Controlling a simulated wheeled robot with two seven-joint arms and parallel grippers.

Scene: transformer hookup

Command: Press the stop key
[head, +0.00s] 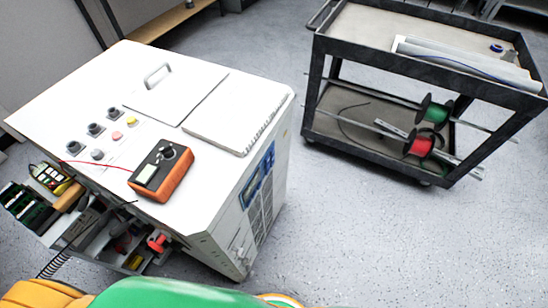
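A white cabinet (60,95) stands at the left, its top tilted toward me in the head view. On the left part of its top is a group of small controls: a red key (116,136), a yellow key (132,121), two dark knobs (95,129) and a grey round knob (97,154). The red key looks like the stop key, but I cannot read any label. Nothing covers it. Neither of my grippers shows in the head view.
An orange multimeter (172,180) with a red lead lies on the cabinet top near the controls. A low side tray (120,262) holds tools and parts. A black-framed cart (385,55) with red and green spools (421,145) stands at right. Grey floor lies between.

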